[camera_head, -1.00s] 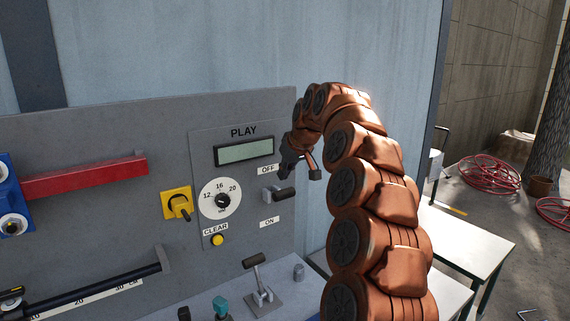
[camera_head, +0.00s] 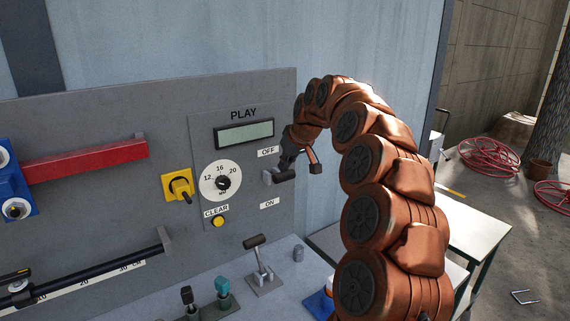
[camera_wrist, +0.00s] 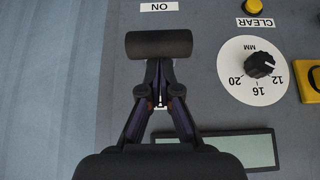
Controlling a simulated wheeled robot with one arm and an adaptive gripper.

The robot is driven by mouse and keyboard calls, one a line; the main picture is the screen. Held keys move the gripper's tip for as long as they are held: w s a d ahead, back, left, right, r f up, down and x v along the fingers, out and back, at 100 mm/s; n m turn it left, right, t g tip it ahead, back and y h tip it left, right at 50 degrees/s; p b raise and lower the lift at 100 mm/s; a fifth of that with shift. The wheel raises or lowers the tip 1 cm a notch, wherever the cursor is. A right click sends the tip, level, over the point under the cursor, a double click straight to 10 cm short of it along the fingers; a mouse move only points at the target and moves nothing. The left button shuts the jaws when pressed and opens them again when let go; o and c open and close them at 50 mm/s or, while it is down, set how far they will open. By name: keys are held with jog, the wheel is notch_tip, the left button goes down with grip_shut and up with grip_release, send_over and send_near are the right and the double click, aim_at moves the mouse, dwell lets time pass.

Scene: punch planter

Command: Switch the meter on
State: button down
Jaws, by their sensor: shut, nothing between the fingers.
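The meter panel (camera_head: 200,120) is grey, marked PLAY, with a blank display (camera_head: 245,134). Its switch lever (camera_head: 281,177) has a dark cylindrical handle and sits between the OFF label (camera_head: 268,152) above and the ON label (camera_head: 270,203) below, nearer OFF. My gripper (camera_head: 286,163) is shut and empty, just above the handle on the OFF side. In the wrist view, which is upside down, the handle (camera_wrist: 158,43) lies right by my shut fingertips (camera_wrist: 158,68), with the ON label (camera_wrist: 159,6) beyond it. I cannot tell whether they touch.
Left of the lever are a round dial (camera_head: 221,181), a yellow CLEAR button (camera_head: 218,222) and a yellow rotary switch (camera_head: 179,187). Below stands another lever (camera_head: 260,262) on the bench. A red bar (camera_head: 85,162) sticks out at left.

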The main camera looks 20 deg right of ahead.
jog(key=shift+f+b, duration=0.15)
jog(key=shift+b, duration=0.2)
jog(key=shift+s+t+b, duration=0.2)
jog(key=shift+t+b, duration=0.1)
jog(key=shift+b, duration=0.2)
